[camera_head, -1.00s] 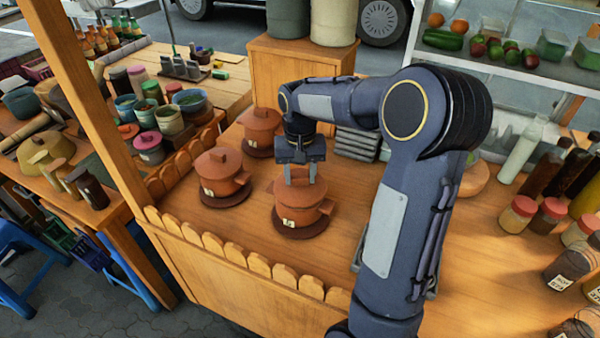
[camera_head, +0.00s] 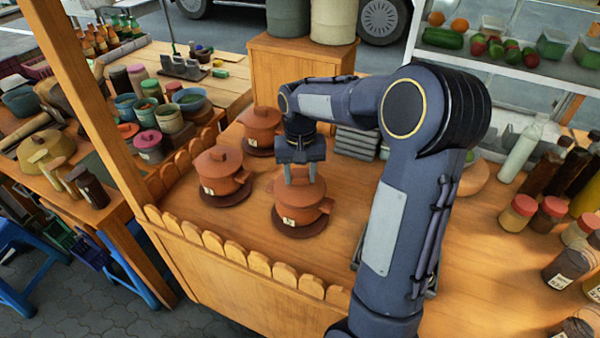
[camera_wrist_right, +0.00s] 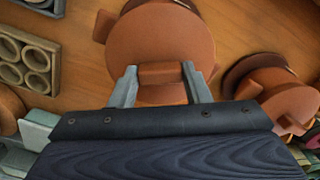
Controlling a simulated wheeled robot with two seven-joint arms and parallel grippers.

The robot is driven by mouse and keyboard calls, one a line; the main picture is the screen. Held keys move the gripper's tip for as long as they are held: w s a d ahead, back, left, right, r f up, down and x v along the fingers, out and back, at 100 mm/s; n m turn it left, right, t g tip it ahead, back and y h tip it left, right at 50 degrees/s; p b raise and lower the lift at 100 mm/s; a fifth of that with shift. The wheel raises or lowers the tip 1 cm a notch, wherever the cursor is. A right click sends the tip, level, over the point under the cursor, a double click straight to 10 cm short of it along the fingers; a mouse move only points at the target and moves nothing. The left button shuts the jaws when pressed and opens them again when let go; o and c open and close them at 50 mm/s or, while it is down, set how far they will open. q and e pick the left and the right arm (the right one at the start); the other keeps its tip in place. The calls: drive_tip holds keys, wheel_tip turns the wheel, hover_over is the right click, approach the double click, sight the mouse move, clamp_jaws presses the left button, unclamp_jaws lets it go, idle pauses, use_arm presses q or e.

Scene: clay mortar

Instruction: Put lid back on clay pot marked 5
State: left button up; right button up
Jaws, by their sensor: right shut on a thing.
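A brown clay pot (camera_head: 297,214) with a small pale label stands on a dark round base on the wooden counter; I cannot read its mark. Its lid (camera_head: 300,193) sits at the pot's top; whether it is fully seated I cannot tell. My right gripper (camera_head: 300,176) is above this pot, pointing down, shut on the lid's bar-shaped handle. In the right wrist view the fingers (camera_wrist_right: 160,82) stand at both ends of the handle (camera_wrist_right: 162,73), over the round lid (camera_wrist_right: 160,45). My left gripper is not in view.
Two more lidded clay pots stand close by, one to the left (camera_head: 220,172) and one behind (camera_head: 260,130). A stack of grey trays (camera_head: 357,142) lies behind my arm. Jars (camera_head: 517,213) line the right side. A scalloped wooden edge (camera_head: 235,252) borders the counter's front.

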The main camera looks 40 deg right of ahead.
idle(0.4)
drive_tip(key=o, duration=1.6)
drive_tip(key=shift+r+p, duration=3.1)
drive_tip(key=shift+r, duration=0.4)
clamp_jaws()
